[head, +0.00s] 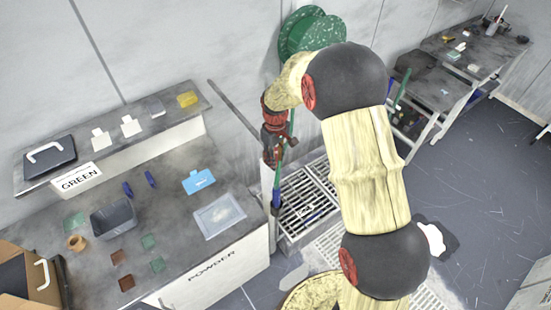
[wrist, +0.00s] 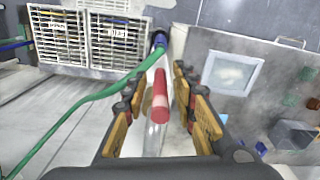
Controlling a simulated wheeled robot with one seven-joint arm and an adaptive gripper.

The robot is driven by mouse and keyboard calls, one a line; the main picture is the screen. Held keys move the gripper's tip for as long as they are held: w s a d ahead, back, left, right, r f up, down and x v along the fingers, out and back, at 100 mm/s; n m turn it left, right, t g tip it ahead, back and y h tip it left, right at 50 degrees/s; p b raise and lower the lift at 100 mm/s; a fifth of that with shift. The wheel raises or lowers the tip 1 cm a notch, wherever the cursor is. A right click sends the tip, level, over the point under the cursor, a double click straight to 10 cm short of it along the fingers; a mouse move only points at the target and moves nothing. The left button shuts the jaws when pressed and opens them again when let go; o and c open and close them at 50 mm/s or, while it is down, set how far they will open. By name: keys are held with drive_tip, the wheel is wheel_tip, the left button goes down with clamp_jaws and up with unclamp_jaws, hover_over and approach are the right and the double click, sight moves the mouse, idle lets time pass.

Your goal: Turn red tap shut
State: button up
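The red tap handle (wrist: 160,95) shows in the wrist view as a red bar, with a pale clear or whitish part below it in the picture. It lies between the two fingers of my gripper (wrist: 159,75). The fingers are open, with a visible gap on each side of the handle. In the head view my gripper (head: 274,142) is at the upright pipe beside the wall, and it hides the tap there. A blue-ended fitting (wrist: 159,40) shows beyond the fingertips.
A green hose (wrist: 85,100) curves past the left finger. A floor grate (head: 308,205) lies beside the pipe. The bench marked POWDER (head: 240,250) stands close on the left, with a clear-lidded tray (head: 219,216). A green reel (head: 310,32) hangs on the wall behind my arm.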

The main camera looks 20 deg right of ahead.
drive_tip(key=c, duration=0.6)
clamp_jaws()
